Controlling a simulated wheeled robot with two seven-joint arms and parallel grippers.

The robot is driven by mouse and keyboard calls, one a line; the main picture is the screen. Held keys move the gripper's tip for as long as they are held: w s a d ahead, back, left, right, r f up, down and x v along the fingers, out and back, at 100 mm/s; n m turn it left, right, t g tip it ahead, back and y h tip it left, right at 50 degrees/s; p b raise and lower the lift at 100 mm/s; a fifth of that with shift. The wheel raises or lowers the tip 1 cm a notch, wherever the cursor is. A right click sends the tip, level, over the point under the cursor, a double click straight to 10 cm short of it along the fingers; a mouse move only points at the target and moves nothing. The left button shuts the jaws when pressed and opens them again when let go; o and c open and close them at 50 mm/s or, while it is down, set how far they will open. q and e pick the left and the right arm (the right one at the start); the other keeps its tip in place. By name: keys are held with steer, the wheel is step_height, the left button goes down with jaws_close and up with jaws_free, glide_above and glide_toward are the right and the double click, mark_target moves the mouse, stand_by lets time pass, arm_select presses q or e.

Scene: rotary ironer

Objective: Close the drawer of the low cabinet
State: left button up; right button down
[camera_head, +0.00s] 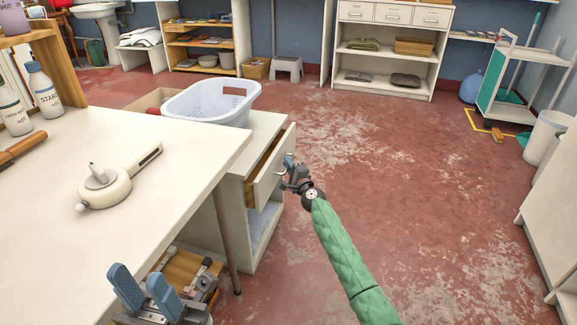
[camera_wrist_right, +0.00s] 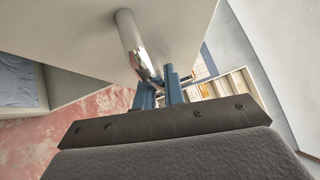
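The low cabinet (camera_head: 236,205) stands beyond the white table, with an open shelf space below its drawer. Its drawer (camera_head: 274,165) is pulled partly out to the right, showing a wooden side. My right gripper (camera_head: 289,167) is at the outer face of the drawer front. In the right wrist view, its blue fingers (camera_wrist_right: 160,90) are close together around the end of the metal drawer handle (camera_wrist_right: 130,40), which runs between them. My left gripper (camera_head: 146,290) is at the lower left beside the table, its two blue fingers apart and empty.
A white laundry basket (camera_head: 210,103) sits on the cabinet top. The white table (camera_head: 190,170) fills the left, with a white iron-like device (camera_head: 104,186) and bottles (camera_head: 42,90). The red floor (camera_head: 400,180) right of the drawer is clear. Shelves (camera_head: 388,48) stand at the back.

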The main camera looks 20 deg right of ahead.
mark_target(279, 166)
steer(key=shift+w+a+f+b, duration=0.1)
steer(key=shift+w+a, duration=0.3)
steer(key=shift+a, duration=0.2)
steer(key=shift+w+a+r+b, duration=0.1)
steer(key=shift+w+a, duration=0.25)
steer(key=shift+a, duration=0.2)
steer(key=shift+w+a+f+b, duration=0.1)
steer(key=shift+w+a, duration=0.3)
steer(key=shift+a, duration=0.2)
steer(key=c, duration=1.5)
jaws_free()
steer(key=shift+a, duration=0.1)
steer(key=shift+s+f+p, duration=0.1)
steer(key=shift+s+p, duration=0.2)
steer(key=shift+s, duration=0.3)
steer(key=shift+r+p+v, duration=0.2)
steer(key=shift+p+v, duration=0.4)
steer(key=shift+v, duration=2.7)
